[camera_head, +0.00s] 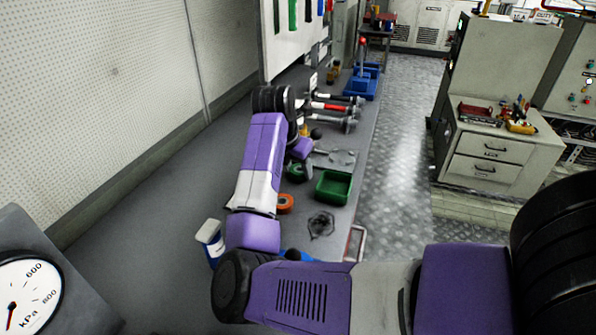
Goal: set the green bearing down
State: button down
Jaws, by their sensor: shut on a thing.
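The green bearing (298,173) is a small dark green ring over the grey bench, just left of an open green bin (334,188). My gripper (299,160) is at the bearing, beneath my purple wrist, and is shut on it. My forearm hides part of the gripper and the fingertips are too small to make out clearly. I cannot tell whether the bearing touches the bench top (352,139).
An orange ring (285,203) and a dark irregular part (321,225) lie nearer me. A grey flat tool (335,158) and red-and-black tools (330,106) lie beyond. A blue-and-white container (211,242) stands left. The floor aisle (400,140) is clear.

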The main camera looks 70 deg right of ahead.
aim_at(297, 171)
notch_tip(297, 171, up, 6)
jog(key=shift+w+f, duration=0.1)
jog(key=s+d+b, duration=0.1)
jog(key=s+b, duration=0.2)
jog(key=s, duration=1.5)
jog(key=shift+d+r, duration=0.25)
jog(key=shift+r, duration=0.05)
